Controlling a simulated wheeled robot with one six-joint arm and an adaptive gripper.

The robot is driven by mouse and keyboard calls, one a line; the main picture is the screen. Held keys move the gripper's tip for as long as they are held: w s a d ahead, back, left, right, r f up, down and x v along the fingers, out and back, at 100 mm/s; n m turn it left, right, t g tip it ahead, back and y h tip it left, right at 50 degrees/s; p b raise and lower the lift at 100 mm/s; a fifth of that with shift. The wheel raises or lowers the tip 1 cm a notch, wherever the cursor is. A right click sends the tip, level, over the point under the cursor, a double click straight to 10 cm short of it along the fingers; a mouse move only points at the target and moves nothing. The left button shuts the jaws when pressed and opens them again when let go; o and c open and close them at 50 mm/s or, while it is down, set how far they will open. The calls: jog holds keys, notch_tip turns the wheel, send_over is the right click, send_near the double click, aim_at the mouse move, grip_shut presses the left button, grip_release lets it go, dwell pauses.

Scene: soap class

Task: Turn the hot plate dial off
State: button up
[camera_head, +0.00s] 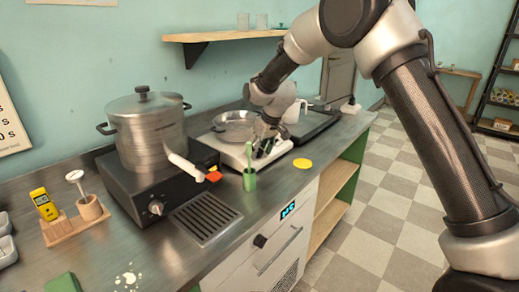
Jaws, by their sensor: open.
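A black hot plate (122,185) stands on the steel counter with a large lidded pot on it. A silver dial (156,207) sits on its front face; its pointer setting is too small to read. My gripper (262,150) is open and low over the front of a white appliance (232,152) that carries a metal pan (235,124). My gripper is well to the right of the black hot plate's dial. It hides part of the white appliance's front, and I cannot tell whether the fingers touch anything there.
A green cup with a brush (249,180) stands just in front of my gripper. A yellow disc (302,163) lies right.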

jog(key=v, duration=1.2)
jog(key=s+d+f+m+g+h, duration=0.1)
jog(key=s+d+f+g, duration=0.1)
jog(key=s+d+f, duration=0.3)
jog(key=s+d+r+m+t+h, duration=0.1)
jog(key=s+d+r+m, duration=0.2)
jog(key=s+d, duration=1.3)
jog(key=s+d+r+m+t+h, duration=0.1)
jog(key=s+d+r+m, duration=0.3)
jog(key=s+d+r, duration=0.6)
jog(key=shift+s+d+r+t, duration=0.25)
jog(key=shift+s+d+t, duration=0.35)
jog(key=shift+s+d, duration=2.5)
